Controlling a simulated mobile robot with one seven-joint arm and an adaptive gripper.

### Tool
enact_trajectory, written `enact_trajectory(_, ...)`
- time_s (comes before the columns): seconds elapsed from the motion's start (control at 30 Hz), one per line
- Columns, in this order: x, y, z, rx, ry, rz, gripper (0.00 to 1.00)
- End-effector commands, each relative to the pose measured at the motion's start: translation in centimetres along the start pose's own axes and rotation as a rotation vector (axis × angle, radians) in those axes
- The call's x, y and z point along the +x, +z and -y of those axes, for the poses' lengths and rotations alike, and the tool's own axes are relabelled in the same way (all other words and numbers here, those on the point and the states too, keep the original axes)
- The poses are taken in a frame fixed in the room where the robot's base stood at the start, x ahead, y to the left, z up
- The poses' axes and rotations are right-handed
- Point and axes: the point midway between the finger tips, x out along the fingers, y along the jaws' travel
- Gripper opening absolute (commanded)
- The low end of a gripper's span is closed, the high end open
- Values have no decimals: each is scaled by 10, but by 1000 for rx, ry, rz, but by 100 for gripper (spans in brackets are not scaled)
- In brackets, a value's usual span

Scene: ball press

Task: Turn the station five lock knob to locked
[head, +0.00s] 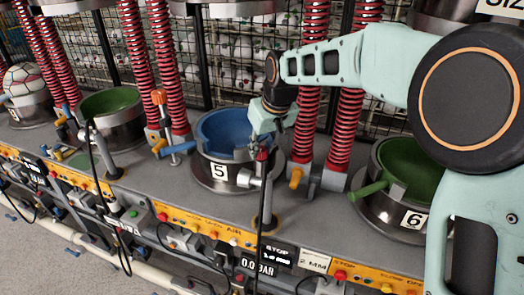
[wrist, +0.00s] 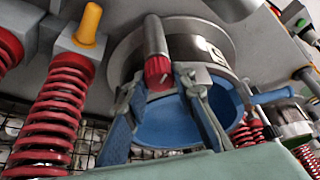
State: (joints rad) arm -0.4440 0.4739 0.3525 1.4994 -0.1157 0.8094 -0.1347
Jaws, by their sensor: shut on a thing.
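Station five is the blue-lined metal cup (head: 225,135) with a white plate marked 5 (head: 219,171), in the middle of the head view. It also shows in the wrist view (wrist: 180,120). The red lock knob (head: 262,156) sits on a grey post at the cup's right front. In the wrist view the ribbed red knob (wrist: 158,72) has a short white mark on its face. My gripper (head: 262,142) is at the knob from above, its fingertips (wrist: 160,84) on either side, shut on it. The fingers hide the knob's sides, and any lock markings cannot be read.
Red springs (head: 308,85) stand right behind station five, with a yellow-orange lever (head: 296,178) at their foot. Station six (head: 408,165) has a green handle (head: 370,190). A black cable hangs from station five's post. The yellow button panel (head: 190,222) runs along the front edge.

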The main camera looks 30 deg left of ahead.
Motion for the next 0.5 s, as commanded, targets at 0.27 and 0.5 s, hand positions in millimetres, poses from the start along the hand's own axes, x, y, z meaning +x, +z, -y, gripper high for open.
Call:
enact_trajectory(0.27,1,0,1,132,55,-1,0)
enact_trajectory(0.5,0,0,0,149,60,-1,0)
